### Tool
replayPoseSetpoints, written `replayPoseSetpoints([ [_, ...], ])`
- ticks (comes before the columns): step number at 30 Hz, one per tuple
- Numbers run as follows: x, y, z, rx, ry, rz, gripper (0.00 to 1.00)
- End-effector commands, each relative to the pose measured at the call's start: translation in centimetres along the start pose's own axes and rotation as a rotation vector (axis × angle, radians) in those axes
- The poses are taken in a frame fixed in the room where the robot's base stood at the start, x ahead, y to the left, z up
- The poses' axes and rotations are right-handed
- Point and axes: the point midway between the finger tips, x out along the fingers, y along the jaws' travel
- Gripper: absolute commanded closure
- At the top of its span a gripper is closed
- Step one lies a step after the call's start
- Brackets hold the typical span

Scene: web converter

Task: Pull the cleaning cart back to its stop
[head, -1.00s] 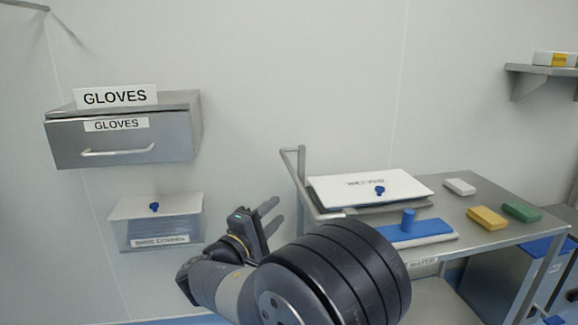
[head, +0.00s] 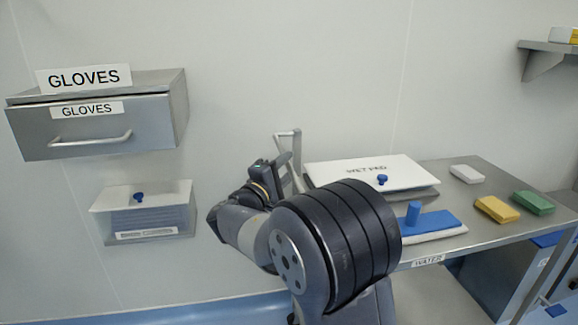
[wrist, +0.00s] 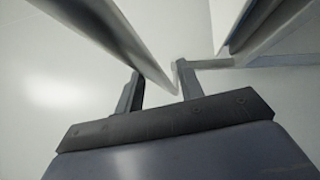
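The cleaning cart (head: 458,200) is a steel-topped cart on the right in the head view. Its pale tubular handle (head: 288,134) rises at its left end. My gripper (head: 283,165) is at that handle, in front of its lower part. In the wrist view my gripper (wrist: 159,70) has its two fingers apart. A slanted bar (wrist: 120,42), seemingly the handle, runs down from the upper left toward the space between the fingers. I cannot tell whether it lies between them or just beyond, and no clear grip shows. My arm hides part of the cart's left side.
The cart carries a white-lidded wet pad box (head: 340,170), a blue pad tool (head: 432,220) and white, yellow (head: 497,209) and green blocks. A gloves drawer (head: 100,125) and clear bin (head: 150,215) are on the left wall. A shelf (head: 550,47) is at upper right.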

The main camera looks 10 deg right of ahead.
Motion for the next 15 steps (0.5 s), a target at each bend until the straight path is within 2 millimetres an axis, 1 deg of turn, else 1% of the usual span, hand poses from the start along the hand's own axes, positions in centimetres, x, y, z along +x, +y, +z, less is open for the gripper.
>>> replayPoseSetpoints([
  [1,0.58,-0.03,0.07,0.0,-0.003,0.0,0.64],
  [4,1.17,0.01,0.03,0.0,0.0,0.0,0.64],
  [13,1.38,0.01,0.01,0.0,0.0,0.001,0.64],
  [15,1.37,0.01,0.01,0.0,0.0,0.0,0.69],
])
